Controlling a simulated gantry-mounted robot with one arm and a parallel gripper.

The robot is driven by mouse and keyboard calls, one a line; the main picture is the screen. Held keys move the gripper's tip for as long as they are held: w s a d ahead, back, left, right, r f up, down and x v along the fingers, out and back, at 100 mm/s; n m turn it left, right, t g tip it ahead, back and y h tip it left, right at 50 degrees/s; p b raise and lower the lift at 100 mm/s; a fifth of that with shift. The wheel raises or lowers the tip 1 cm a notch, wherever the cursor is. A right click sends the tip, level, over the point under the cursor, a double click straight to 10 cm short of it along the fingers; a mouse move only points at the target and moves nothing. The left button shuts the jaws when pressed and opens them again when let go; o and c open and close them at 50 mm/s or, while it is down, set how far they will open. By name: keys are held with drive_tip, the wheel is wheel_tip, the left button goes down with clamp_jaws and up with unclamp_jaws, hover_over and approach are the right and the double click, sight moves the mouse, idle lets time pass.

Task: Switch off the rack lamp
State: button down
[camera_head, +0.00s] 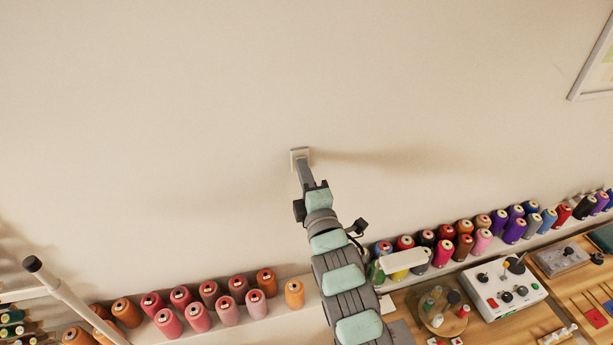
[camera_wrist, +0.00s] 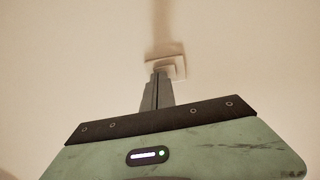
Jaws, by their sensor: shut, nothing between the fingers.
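A small pale square wall switch (camera_head: 300,152) is on the beige wall, near the middle of the head view. It also shows in the wrist view (camera_wrist: 179,66), above the fingertips. My gripper (camera_head: 301,163) is shut and empty. Its narrow grey fingers point at the switch and overlap its lower part in the head view. In the wrist view the fingertips (camera_wrist: 158,74) cover part of the plate's lower left. I cannot tell whether they touch it. The position of the rocker is not readable. The lamp itself is not recognisable in these frames.
Thread cones (camera_head: 197,317) line a ledge below the switch, left and right of my arm. A control box (camera_head: 507,290) and a round tray (camera_head: 443,318) stand on the wooden table at right. A white rail (camera_head: 75,300) is at lower left. The wall around the switch is bare.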

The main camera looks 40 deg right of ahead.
drive_tip(key=shift+w, duration=0.1)
idle(0.3)
drive_tip(key=shift+w+d+g+y+p, duration=0.15)
drive_tip(key=shift+g+y+p, duration=0.35)
drive_tip(key=shift+g+p, duration=0.35)
drive_tip(key=p+v, duration=0.8)
drive_tip(key=v, duration=0.6)
drive_tip(key=shift+r+p, duration=0.4)
